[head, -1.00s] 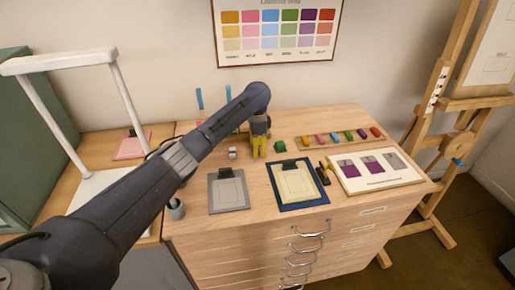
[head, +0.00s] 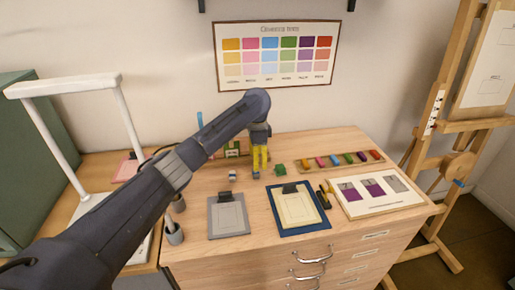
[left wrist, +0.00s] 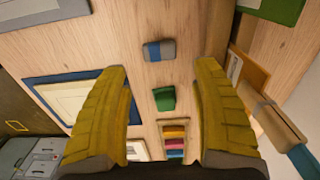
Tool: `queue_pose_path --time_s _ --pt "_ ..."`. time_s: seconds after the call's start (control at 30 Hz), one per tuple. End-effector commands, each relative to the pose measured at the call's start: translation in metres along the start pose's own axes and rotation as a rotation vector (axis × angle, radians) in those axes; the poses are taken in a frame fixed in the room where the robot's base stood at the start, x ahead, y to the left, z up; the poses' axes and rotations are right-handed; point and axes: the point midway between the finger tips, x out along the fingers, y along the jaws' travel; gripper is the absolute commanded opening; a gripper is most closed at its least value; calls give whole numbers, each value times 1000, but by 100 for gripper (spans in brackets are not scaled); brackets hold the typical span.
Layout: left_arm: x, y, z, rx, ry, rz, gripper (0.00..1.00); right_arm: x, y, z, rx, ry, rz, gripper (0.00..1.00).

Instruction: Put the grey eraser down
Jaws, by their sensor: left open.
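The grey eraser (head: 232,175) is a small block with a blue band, lying on the wooden tabletop. In the left wrist view the eraser (left wrist: 159,50) lies beyond and between my yellow fingertips, apart from both. My left gripper (head: 260,172) points down over the back of the table, to the right of the eraser in the head view. Its fingers (left wrist: 161,75) are wide apart with nothing between them. My right gripper is not in view.
A green block (head: 280,169) sits right of the eraser. A grey clipboard (head: 213,231) and a blue board (head: 325,229) lie in front. Coloured blocks stand in a row (head: 342,160) at the back right.

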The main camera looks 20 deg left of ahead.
Motion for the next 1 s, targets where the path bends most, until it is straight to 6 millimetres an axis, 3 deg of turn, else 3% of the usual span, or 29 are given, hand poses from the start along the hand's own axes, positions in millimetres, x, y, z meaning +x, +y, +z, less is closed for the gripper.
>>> queue_pose_path --time_s 0.2,0.4,0.9,1.0 --pt "-36 -1 0 1 -1 -4 65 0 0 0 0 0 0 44" --pt "-53 0 0 1 -2 -2 65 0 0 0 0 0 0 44" --pt "-60 0 0 2 0 -1 65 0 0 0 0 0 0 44" --pt "-62 4 -8 26 10 -6 65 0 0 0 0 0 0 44"
